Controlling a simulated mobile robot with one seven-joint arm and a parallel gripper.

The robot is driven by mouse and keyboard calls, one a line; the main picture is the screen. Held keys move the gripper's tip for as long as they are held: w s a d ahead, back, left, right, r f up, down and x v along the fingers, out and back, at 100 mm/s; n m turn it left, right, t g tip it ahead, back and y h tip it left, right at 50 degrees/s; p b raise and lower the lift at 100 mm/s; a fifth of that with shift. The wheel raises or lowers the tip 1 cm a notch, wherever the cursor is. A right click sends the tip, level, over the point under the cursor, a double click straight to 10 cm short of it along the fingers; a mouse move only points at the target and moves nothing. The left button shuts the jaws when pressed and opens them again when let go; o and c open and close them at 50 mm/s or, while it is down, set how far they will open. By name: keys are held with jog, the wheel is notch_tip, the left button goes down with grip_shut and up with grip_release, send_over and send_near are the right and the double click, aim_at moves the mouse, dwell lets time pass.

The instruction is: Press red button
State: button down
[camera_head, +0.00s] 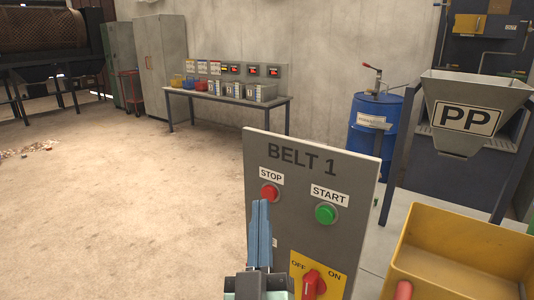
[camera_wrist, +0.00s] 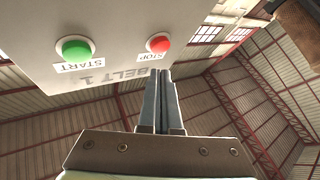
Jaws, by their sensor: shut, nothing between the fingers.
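The red STOP button (camera_head: 269,193) sits at the upper left of the grey BELT 1 panel (camera_head: 308,180). The green START button (camera_head: 326,214) is to its right. My gripper (camera_head: 261,204) is shut and empty, its fingers pointing up in the head view, with the tips just below and left of the red button. In the wrist view, the closed fingertips (camera_wrist: 161,73) appear close to the red button (camera_wrist: 158,44), with a gap between them in the picture. Whether they touch the panel I cannot tell.
A yellow OFF/ON plate with a red rotary switch (camera_head: 313,283) is low on the panel. A yellow bin (camera_head: 456,236) stands at the right, below a PP hopper (camera_head: 468,88). A blue drum (camera_head: 363,138) and a table (camera_head: 226,97) stand behind. Open floor lies left.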

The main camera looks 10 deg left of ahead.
aim_at(269, 194)
jog(key=s+a+n+g+y+p, duration=0.2)
jog(key=s+a+p, duration=0.3)
jog(key=p, duration=1.5)
jog(key=shift+s+a+f+n+g+y, duration=0.25)
jog(key=shift+s+n+g+y, duration=0.2)
jog(key=shift+n, duration=0.35)
jog(key=w+d+p, duration=0.1)
jog(key=w+d, duration=0.3)
jog(key=w, duration=0.3)
jog(key=shift+w+d, duration=0.25)
jog(key=shift+w, duration=0.05)
dwell(0.6)
jog(key=shift+w+d, duration=0.25)
jog(key=shift+w, duration=0.1)
